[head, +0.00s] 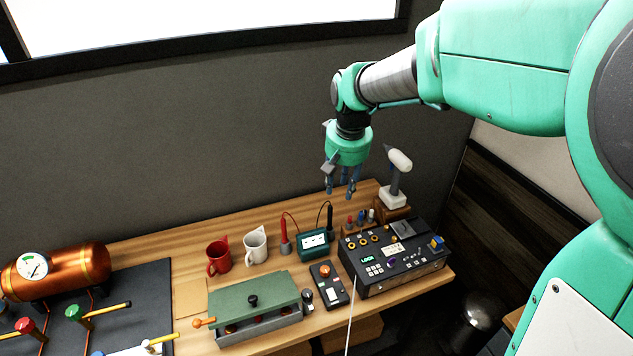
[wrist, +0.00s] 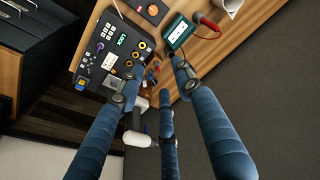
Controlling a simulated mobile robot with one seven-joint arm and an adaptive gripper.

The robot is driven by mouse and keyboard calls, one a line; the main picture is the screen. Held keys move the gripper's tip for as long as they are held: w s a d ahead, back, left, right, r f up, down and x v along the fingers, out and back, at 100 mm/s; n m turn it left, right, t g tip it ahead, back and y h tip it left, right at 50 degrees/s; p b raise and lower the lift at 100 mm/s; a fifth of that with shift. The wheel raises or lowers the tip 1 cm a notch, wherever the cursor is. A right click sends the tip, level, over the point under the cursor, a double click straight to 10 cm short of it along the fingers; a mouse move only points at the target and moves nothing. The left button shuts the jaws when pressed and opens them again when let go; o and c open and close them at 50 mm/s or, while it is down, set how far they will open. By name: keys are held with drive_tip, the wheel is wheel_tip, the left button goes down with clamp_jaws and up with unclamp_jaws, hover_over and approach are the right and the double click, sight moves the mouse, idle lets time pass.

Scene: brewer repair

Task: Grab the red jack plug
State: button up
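The red jack plug (head: 349,220) stands upright in a short row behind the black control panel (head: 393,262). A blue jack plug (head: 361,217) and a white jack plug (head: 371,215) stand to its right. My gripper (head: 340,188) hangs above and behind the row, fingers pointing down, apart from the plugs. Its three blue fingers are spread and nothing shows between them.
A white tool on a stand (head: 397,180) rises just right of the plugs. A green meter (head: 314,243) with red (head: 284,240) and black probes (head: 329,221) stands to their left. Red (head: 218,257) and white mugs (head: 255,247) stand further left. The wall is close behind.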

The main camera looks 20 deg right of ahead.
drive_tip(key=w+d+f+g+p, duration=0.1)
drive_tip(key=w+d+f+p, duration=0.2)
drive_tip(key=w+d+f, duration=0.4)
drive_tip(key=m+g+p, duration=0.1)
drive_tip(key=p, duration=0.1)
hover_over(350, 216)
wheel_tip(350, 216, down, 8)
drive_tip(key=shift+f, duration=0.3)
drive_tip(key=shift+f, duration=4.3)
drive_tip(key=shift+f+p, duration=0.3)
drive_tip(key=shift+f, duration=2.25)
